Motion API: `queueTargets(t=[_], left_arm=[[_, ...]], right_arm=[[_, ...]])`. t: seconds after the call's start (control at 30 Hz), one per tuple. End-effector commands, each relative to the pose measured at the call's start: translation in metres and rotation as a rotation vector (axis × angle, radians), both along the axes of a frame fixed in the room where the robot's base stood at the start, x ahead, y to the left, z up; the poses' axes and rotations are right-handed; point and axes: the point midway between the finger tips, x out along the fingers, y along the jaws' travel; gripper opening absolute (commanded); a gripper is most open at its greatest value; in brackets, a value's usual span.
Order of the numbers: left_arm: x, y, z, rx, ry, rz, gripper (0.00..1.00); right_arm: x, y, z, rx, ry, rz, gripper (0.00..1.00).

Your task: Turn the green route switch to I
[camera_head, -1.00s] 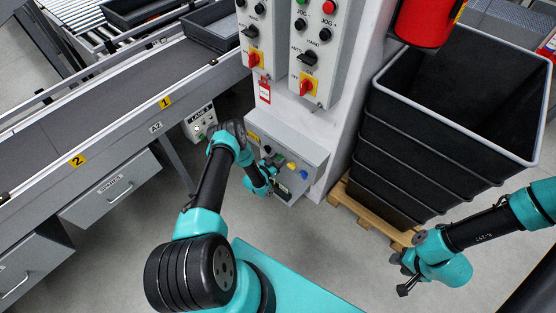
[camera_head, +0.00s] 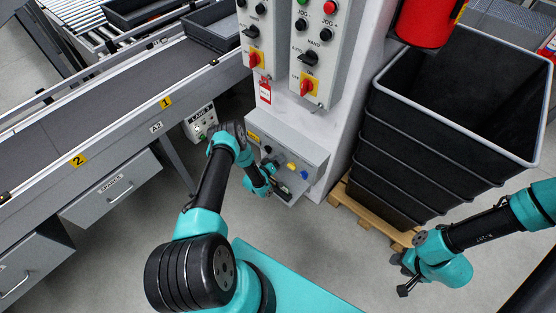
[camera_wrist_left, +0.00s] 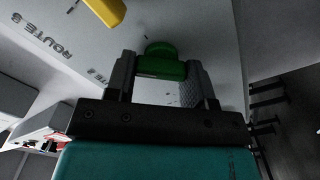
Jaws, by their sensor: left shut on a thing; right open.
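The green route switch (camera_wrist_left: 162,65) shows in the left wrist view between the two fingers of my left gripper (camera_wrist_left: 160,72), which is shut on it. The marks around the switch are too dim or hidden to read its position. In the head view my left gripper (camera_head: 280,189) is at the low grey control box (camera_head: 308,152), and the arm hides the green switch there. My right gripper (camera_head: 404,275) is open and empty, low at the right, away from the box.
A yellow knob (camera_head: 291,166) and a blue knob (camera_head: 304,174) sit on the same box; the yellow one (camera_wrist_left: 104,10) is close in the wrist view. Panels with red switches (camera_head: 307,88) stand above. Stacked black bins (camera_head: 385,150) stand to the right, a conveyor (camera_head: 80,130) to the left.

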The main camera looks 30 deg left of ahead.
Motion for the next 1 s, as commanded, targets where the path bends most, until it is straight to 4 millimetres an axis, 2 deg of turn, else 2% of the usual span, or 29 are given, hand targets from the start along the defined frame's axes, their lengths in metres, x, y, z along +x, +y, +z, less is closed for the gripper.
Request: queueTargets(t=[0.6, 1.0], left_arm=[[0.0001, 0.0011, -0.0025, -0.549, 0.104, 0.001, 0.25], [0.0000, 0.0010, -0.0033, -0.718, 0.136, 0.001, 0.25]], right_arm=[[0.0000, 0.0000, 0.0000, 0.000, 0.000, 0.000, 0.43], [0.0000, 0.0000, 0.0000, 0.000, 0.000, 0.000, 0.43]])
